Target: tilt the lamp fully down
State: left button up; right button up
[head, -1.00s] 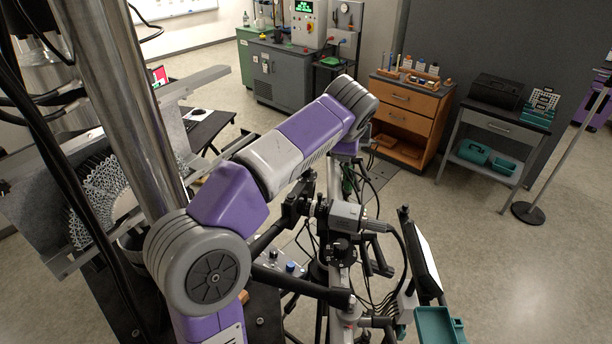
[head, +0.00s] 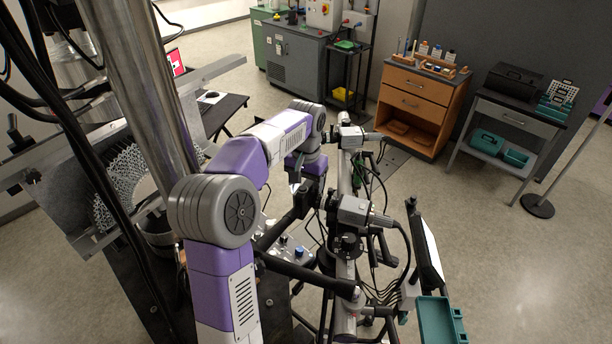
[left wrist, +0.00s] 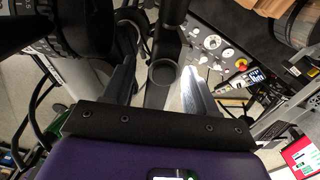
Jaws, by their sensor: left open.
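My left gripper (head: 298,182) is at the end of the purple and grey arm, pointing down beside the camera rig, and is mostly hidden by my wrist and a black block. A dark bar with a round end (left wrist: 163,74) shows between the fingers; contact cannot be told. In the head view a black block on a dark arm (head: 312,190) is close to the gripper. I cannot tell for sure which part is the lamp. My right gripper is not in view.
Two grey cameras sit on the rig, one near (head: 354,211) and one far (head: 350,137), with loose cables. A control panel with knobs (left wrist: 212,42) lies below. A teal tray (head: 438,318) and a tilted screen (head: 425,245) are at right. Open floor lies beyond.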

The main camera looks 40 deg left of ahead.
pick_arm(q)
jog(key=shift+f, duration=1.25)
